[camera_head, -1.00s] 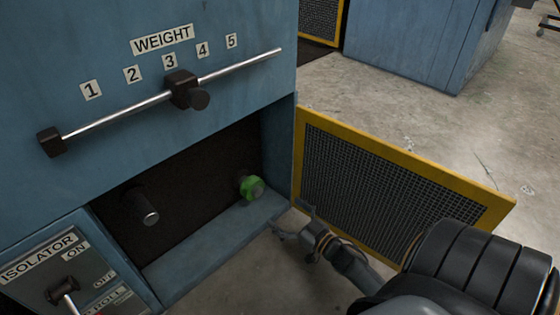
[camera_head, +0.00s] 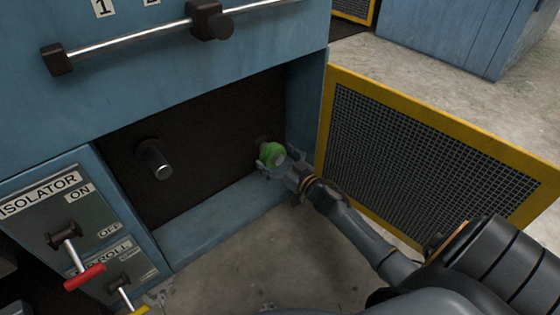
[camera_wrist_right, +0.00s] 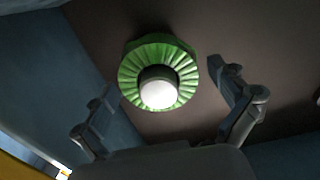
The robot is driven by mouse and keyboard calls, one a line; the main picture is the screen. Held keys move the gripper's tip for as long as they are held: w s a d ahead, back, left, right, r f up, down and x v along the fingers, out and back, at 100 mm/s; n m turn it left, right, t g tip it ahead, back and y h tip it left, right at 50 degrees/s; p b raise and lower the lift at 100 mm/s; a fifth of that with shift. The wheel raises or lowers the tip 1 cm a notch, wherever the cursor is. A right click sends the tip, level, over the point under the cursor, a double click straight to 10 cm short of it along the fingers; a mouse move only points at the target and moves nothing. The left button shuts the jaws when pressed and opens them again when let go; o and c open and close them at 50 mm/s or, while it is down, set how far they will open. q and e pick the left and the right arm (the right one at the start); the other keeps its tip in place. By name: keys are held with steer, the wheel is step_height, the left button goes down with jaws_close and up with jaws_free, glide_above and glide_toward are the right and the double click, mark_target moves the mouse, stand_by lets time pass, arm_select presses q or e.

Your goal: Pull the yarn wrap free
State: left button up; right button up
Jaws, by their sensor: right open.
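The green yarn wrap (camera_head: 271,154) sits around a short roller end at the right side of the dark recess in the blue machine. In the right wrist view the yarn wrap (camera_wrist_right: 129,77) is a ribbed green ring around a pale, round shaft end (camera_wrist_right: 158,90). My right gripper (camera_head: 272,161) is at the wrap in the head view. In the right wrist view its open fingers (camera_wrist_right: 165,95) stand to the left and right of the wrap, with gaps on both sides. My left gripper is not in view.
A bare roller stub (camera_head: 155,160) sticks out at the recess's left. The yellow-framed mesh door (camera_head: 420,150) stands open at right, close to my right arm. The isolator panel (camera_head: 95,215) with red and yellow handles is at lower left. A weight bar (camera_head: 130,43) runs above.

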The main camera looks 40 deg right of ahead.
steer(key=c, duration=1.2)
steer(key=shift+s+d+p, duration=0.2)
steer(key=shift+s+p, duration=1.6)
steer(key=shift+s, duration=1.3)
steer(key=shift+c, duration=0.2)
steer(key=shift+s, duration=0.1)
steer(key=shift+s+d+r+p, duration=0.1)
steer(key=shift+s+p, duration=0.45)
steer(key=shift+s, duration=0.3)
steer(key=shift+s+d+p, duration=0.1)
steer(key=shift+s+p, duration=0.55)
steer(key=shift+s, duration=0.95)
